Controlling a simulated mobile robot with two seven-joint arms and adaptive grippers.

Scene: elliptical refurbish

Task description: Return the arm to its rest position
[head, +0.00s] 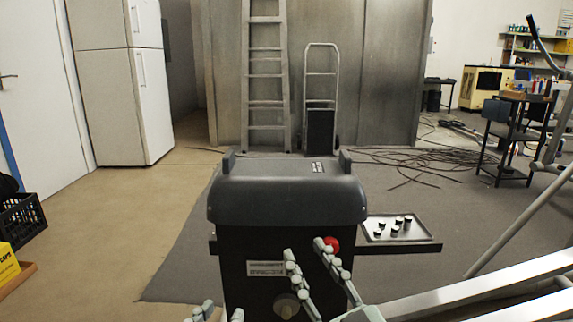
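My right gripper (304,248) is in front of the dark machine (235,225) at the bottom centre of the head view. Its two fingers are spread with a gap between them, and nothing shows between the tips. Its arm comes in from the lower right. A red knob (332,243) shows just behind its right-hand finger; I cannot tell whether they touch. My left gripper (222,311) is at the bottom edge, left of the right one. Only its fingertips show, apart from each other; the rest of it and its arm are out of frame.
A side tray (425,237) with several small black knobs sticks out right of the machine. A metal frame (515,222) rises at the right. A ladder (266,90), a hand truck (320,100) and loose cables (420,162) are behind. The floor at left is mostly clear.

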